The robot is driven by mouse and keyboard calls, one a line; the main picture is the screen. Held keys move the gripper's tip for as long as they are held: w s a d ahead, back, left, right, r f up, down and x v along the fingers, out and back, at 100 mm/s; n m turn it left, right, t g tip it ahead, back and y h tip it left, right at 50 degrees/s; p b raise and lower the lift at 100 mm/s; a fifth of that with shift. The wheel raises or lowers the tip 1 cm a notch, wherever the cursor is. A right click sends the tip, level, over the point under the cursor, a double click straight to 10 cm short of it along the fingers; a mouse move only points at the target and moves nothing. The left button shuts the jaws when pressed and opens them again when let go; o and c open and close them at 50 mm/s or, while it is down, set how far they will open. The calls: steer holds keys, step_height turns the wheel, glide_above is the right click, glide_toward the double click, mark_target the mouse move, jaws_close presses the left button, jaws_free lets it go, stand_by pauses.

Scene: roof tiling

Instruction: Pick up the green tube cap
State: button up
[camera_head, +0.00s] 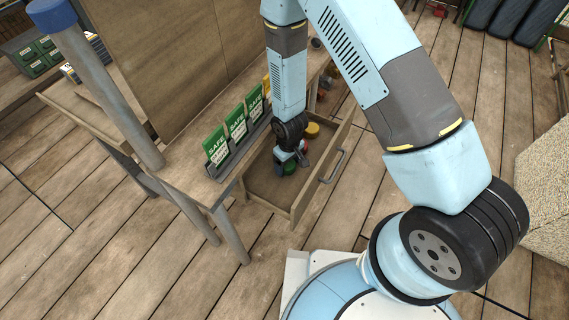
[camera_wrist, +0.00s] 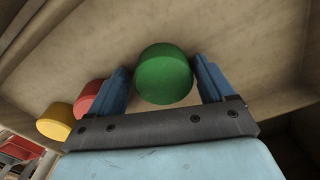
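The green tube cap (camera_wrist: 164,75) is a round green piece in the open drawer. In the wrist view it lies between the two blue fingers of my gripper (camera_wrist: 164,85).
A red cap (camera_wrist: 87,97) and a yellow cap (camera_wrist: 55,121) lie left of my gripper in the wrist view. The drawer's front with its handle (camera_head: 333,167) stands close by. Green "SAFE" cards (camera_head: 236,124) stand on the bench top beside the drawer.

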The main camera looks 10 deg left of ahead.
steer(key=c, duration=0.8)
steer(key=shift+r, duration=0.1)
step_height(320, 180, up, 18)
stand_by(0.5)
